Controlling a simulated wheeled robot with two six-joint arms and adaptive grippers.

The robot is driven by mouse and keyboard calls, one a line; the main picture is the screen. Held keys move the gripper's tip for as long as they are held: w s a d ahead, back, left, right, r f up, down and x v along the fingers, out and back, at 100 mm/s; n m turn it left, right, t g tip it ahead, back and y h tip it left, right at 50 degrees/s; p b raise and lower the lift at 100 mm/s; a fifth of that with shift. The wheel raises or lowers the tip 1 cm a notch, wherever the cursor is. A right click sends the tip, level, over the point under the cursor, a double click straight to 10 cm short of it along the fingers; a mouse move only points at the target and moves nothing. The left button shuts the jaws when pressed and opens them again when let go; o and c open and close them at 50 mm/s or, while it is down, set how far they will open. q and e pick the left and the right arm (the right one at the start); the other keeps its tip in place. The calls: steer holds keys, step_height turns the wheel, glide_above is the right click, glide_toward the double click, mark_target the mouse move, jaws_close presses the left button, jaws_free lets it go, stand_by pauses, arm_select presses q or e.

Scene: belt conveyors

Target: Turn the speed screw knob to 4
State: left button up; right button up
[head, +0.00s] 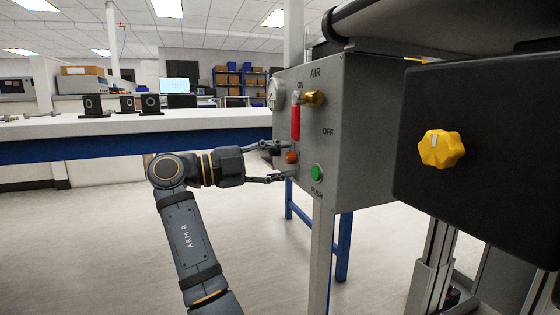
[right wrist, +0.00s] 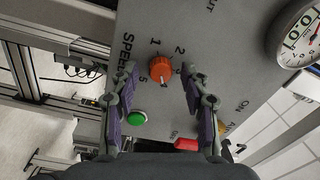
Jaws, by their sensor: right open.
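The speed screw knob is orange and round, on the grey panel under the word SPEED; it shows in the right wrist view (right wrist: 160,69) and the head view (head: 291,157). Numbers ring it, with 1, 2 and 5 readable. A small mark shows on its lower part, but I cannot tell exactly which number it points to. My right gripper (head: 288,160) is open, with one finger on each side of the knob. In the right wrist view (right wrist: 159,74) there are gaps between the knob and both fingers. My left gripper is not in view.
The grey panel (head: 345,150) also carries a green push button (head: 317,173), a red lever (head: 295,122), a brass fitting (head: 313,98) and a gauge (right wrist: 303,36). A black box (head: 480,190) with a yellow knob (head: 441,149) stands at right. A white-topped table (head: 200,121) lies behind my arm.

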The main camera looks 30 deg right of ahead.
steer(key=v, duration=0.7)
steer(key=shift+a, duration=0.25)
steer(key=shift+w, duration=0.1)
